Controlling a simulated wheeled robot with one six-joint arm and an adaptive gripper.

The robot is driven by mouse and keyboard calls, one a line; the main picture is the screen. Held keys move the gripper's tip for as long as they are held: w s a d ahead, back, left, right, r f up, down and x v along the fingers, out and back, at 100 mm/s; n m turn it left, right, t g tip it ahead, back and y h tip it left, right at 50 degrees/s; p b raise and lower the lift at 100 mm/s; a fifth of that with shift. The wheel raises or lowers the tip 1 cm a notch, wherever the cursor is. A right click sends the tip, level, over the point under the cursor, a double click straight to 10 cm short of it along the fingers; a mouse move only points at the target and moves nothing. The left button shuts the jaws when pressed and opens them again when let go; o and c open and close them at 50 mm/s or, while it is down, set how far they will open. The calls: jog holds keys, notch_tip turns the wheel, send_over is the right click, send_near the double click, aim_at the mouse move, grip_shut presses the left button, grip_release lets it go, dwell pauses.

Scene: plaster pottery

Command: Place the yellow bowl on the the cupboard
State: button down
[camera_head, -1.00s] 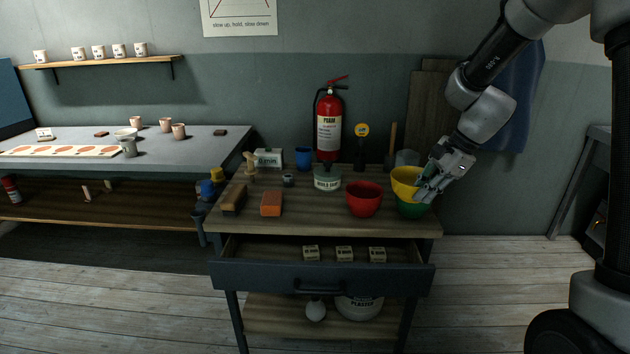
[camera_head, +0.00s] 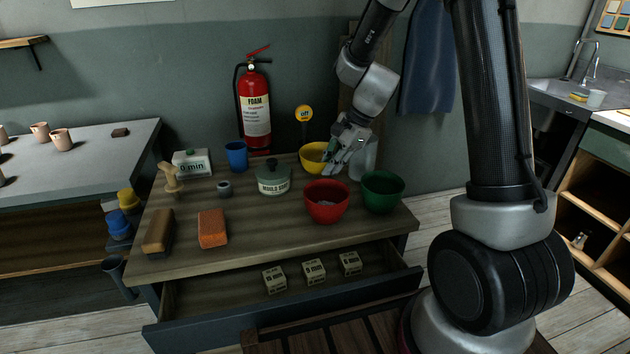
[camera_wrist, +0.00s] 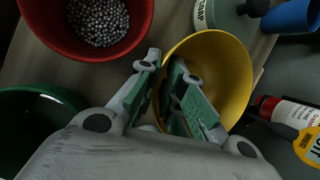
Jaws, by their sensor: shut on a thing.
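The yellow bowl (camera_head: 313,152) is at the back right of the wooden top (camera_head: 270,237) of the drawer unit, behind the red bowl. My gripper (camera_head: 334,163) is at its near right side. In the wrist view my gripper (camera_wrist: 168,66) has one finger inside the yellow bowl (camera_wrist: 222,62) and one outside, shut on its rim. The bowl looks tilted and empty. I cannot tell whether its base touches the top.
A red bowl (camera_head: 327,203) with small grey beads and a green bowl (camera_head: 382,188) stand in front. A grey-green lidded jar (camera_head: 273,178) stands left, a fire extinguisher (camera_head: 255,110) behind. The drawer (camera_head: 290,310) is open. A shelved cabinet (camera_head: 597,225) stands far right.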

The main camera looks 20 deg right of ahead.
jog(key=shift+f, duration=2.4)
jog(key=shift+f, duration=0.15)
jog(key=c, duration=1.5)
grip_release()
jog(key=shift+c, duration=0.2)
